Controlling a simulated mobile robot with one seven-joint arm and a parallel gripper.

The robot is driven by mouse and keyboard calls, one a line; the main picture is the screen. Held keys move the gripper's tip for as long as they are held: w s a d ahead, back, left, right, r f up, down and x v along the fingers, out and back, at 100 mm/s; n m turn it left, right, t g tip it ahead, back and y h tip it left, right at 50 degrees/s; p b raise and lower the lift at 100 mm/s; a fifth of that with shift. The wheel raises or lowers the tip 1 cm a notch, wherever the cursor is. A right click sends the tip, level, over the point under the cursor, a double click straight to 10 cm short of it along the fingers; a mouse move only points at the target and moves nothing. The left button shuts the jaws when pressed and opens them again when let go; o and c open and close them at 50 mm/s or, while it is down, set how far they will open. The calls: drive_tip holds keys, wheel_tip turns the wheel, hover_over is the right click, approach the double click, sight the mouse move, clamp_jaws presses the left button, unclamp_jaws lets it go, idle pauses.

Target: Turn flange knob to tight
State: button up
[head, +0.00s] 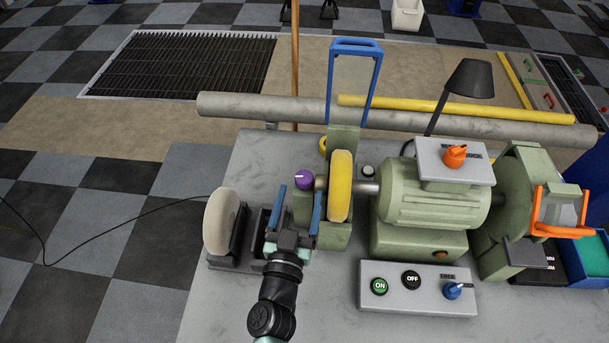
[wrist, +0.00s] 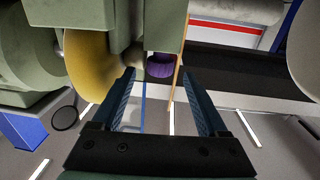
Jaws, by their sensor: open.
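A purple knob (head: 304,180) with a pale mark on top sits at the left of the yellow grinding wheel (head: 340,186), by the end of its shaft; I take it as the flange knob. No "tight" label is readable near it. My gripper (head: 300,192) is open, with its two blue fingers apart and nothing between them. In the head view the knob shows just beyond the fingertips. In the wrist view the purple knob (wrist: 160,68) lies between and past the fingertips, partly hidden by a green housing. Contact cannot be told.
A pale wheel (head: 220,222) stands in a dark holder left of my gripper. The green grinder motor (head: 430,200) is at right, with an orange knob (head: 455,156) on top. A control box (head: 416,300) with ON and OFF buttons is in front. A lamp (head: 468,84) stands behind.

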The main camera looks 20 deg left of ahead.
sight(302, 186)
drive_tip(key=shift+b+x, duration=0.3)
drive_tip(key=shift+x, duration=2.4)
drive_tip(key=c, duration=1.2)
clamp_jaws()
